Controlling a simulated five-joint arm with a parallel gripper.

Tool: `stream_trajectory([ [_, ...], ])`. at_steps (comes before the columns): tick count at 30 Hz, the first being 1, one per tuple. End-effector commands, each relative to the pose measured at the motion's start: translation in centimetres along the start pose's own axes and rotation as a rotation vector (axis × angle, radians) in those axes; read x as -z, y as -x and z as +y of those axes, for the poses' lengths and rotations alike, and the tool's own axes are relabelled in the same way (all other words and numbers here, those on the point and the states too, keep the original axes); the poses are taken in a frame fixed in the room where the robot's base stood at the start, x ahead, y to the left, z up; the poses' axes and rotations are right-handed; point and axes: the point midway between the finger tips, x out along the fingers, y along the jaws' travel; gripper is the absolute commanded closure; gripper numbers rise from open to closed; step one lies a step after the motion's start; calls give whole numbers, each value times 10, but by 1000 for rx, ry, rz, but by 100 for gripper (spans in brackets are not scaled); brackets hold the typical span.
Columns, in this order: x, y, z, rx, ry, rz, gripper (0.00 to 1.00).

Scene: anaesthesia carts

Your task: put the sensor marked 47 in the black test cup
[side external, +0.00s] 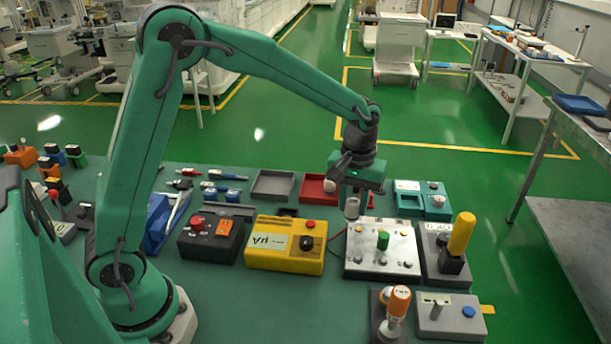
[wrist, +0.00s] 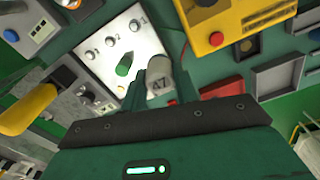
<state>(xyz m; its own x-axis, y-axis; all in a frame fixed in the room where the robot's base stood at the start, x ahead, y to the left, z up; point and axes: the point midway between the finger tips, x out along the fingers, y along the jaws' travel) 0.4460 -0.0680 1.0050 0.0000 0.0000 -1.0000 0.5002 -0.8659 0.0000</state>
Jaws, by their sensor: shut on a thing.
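The sensor marked 47 (wrist: 157,84) is a pale grey cylinder with dark digits. It shows in the side view (side external: 351,208) as a small light cylinder below my gripper (side external: 356,190). My gripper (wrist: 150,78) is shut on it and holds it near the back left edge of the white panel (side external: 355,265). Whether it touches anything below is unclear. I cannot clearly pick out the black test cup; a small dark item (side external: 288,212) sits behind the yellow box, but its shape is unclear.
The yellow box (side external: 262,262) is to the left. A tall yellow handle (side external: 461,234) and an orange-and-white cylinder (side external: 398,305) stand to the right and in front. Grey (side external: 272,196) and red (side external: 311,196) trays lie behind.

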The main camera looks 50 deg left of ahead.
Motion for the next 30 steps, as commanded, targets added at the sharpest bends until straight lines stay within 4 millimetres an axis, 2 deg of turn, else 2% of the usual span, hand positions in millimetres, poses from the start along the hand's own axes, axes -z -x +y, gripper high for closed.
stream_trajectory([
  [8,-3,3,-13,-1,1,1,94],
  [22,-29,9,-88,0,3,0,94],
  [30,-35,9,-100,-1,0,1,94],
])
